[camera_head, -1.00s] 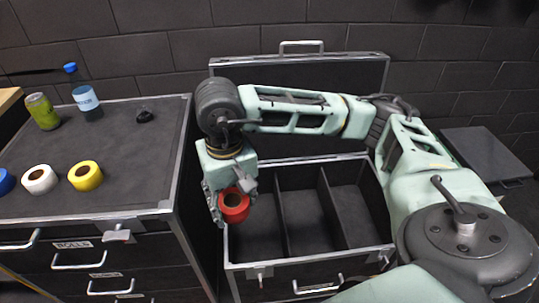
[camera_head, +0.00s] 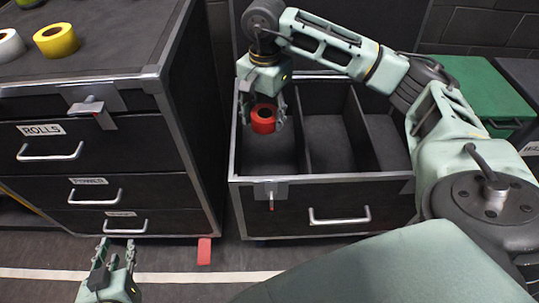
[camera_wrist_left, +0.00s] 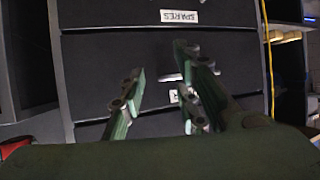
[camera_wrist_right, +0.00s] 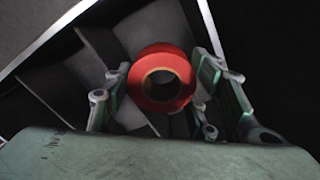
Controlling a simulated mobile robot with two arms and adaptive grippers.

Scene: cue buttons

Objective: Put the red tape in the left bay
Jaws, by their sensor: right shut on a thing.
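The red tape roll (camera_head: 263,119) is held between the fingers of my right gripper (camera_head: 262,112), over the left bay (camera_head: 268,152) of the open black case. In the right wrist view the red tape (camera_wrist_right: 161,78) sits between the two fingers, with the bay dividers beyond it. I cannot tell how far above the bay floor it is. My left gripper (camera_head: 118,256) is open and empty, low in front of the drawer cabinet; its spread fingers also show in the left wrist view (camera_wrist_left: 160,88).
The case's middle bay (camera_head: 328,143) looks empty, and the right bay (camera_head: 383,140) is partly hidden by my right arm. A drawer cabinet (camera_head: 85,158) stands to the left with yellow tape (camera_head: 56,40) and white tape (camera_head: 8,46) on top. A green box (camera_head: 487,90) is at the right.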

